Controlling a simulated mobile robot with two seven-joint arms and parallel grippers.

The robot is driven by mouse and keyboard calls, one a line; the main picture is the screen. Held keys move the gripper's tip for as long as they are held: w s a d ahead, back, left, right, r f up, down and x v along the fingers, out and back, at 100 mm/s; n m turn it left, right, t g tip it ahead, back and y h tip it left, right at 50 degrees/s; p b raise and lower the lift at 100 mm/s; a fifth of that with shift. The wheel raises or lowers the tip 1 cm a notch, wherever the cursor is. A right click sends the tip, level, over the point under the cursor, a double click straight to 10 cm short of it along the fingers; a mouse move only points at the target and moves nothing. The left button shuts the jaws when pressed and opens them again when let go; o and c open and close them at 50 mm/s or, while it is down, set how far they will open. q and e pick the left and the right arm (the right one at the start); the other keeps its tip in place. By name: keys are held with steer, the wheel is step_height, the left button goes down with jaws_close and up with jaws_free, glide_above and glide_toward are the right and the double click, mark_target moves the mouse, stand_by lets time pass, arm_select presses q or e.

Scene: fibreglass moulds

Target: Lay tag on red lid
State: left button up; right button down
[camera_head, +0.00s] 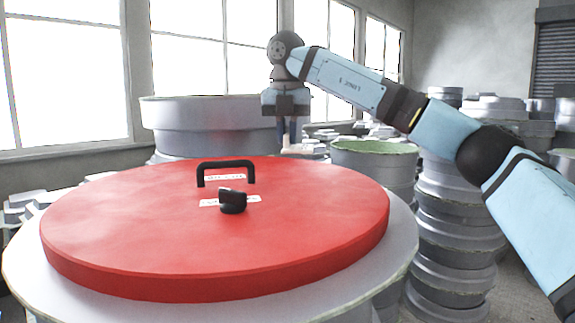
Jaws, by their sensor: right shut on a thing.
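The red lid (130,220) is a broad, flat disc on a pale round mould in front of me. A black bar handle (226,164) and a black knob (233,204) stand near its middle. My right gripper (291,143) points down above the far edge of the lid, right of the handle. It is shut on a small pale thing at its fingertips, which I take to be the tag; its outline is hard to make out against the moulds behind. My left gripper is out of view.
White labels with red print lie by the handle (224,178) and the knob (250,199). A large grey mould (205,125) stands behind the lid. Stacked grey moulds (450,240) stand at the right, under my right arm. The lid's left and front surface is clear.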

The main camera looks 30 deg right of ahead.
mark_target(288, 179)
steer(key=shift+s+f, duration=0.2)
steer(key=shift+f, duration=0.8)
step_height(288, 179, down, 4)
steer(key=shift+w+f+p, duration=0.1)
steer(key=shift+p, duration=0.45)
steer(key=c, duration=1.2)
jaws_free()
steer(key=shift+o, duration=0.2)
steer(key=r, duration=0.4)
steer(key=s+r, duration=0.1)
steer(key=r, duration=0.3)
steer(key=a+r+b, duration=0.1)
steer(key=r, duration=0.3)
steer(key=shift+s+r, duration=0.1)
steer(key=shift+s, duration=0.1)
